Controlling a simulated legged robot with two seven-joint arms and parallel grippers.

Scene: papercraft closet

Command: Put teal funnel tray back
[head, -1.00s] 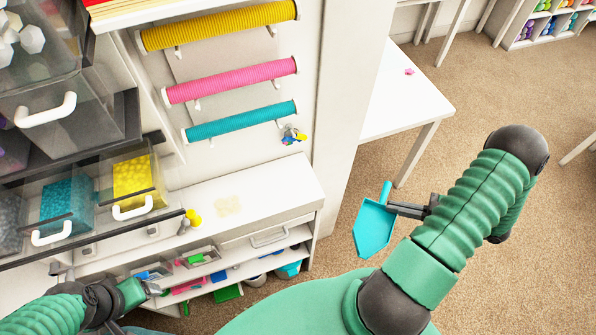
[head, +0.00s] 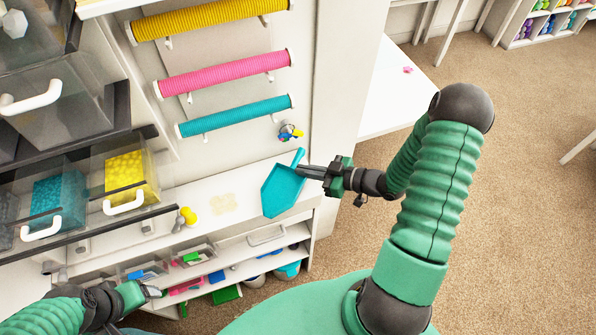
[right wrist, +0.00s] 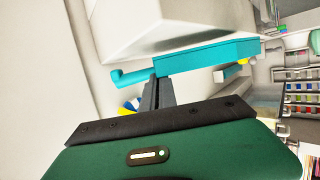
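The teal funnel tray (head: 283,191) is a flat scoop shape with a pointed end and a short handle. My right gripper (head: 305,171) is shut on its edge and holds it in front of the white shelf unit, over the right part of the counter (head: 240,190). In the right wrist view the tray (right wrist: 205,56) shows edge-on beyond the finger, below a white block-like surface. My left gripper (head: 150,291) is at the lower left near the low shelves; whether it is open is unclear.
Yellow, pink and teal rolls (head: 235,118) hang on the wall above the counter. Clear drawers (head: 125,180) with yellow and teal pieces stick out at left. Small yellow items (head: 188,215) stand on the counter. A white table (head: 405,95) stands at right, with open carpet beyond.

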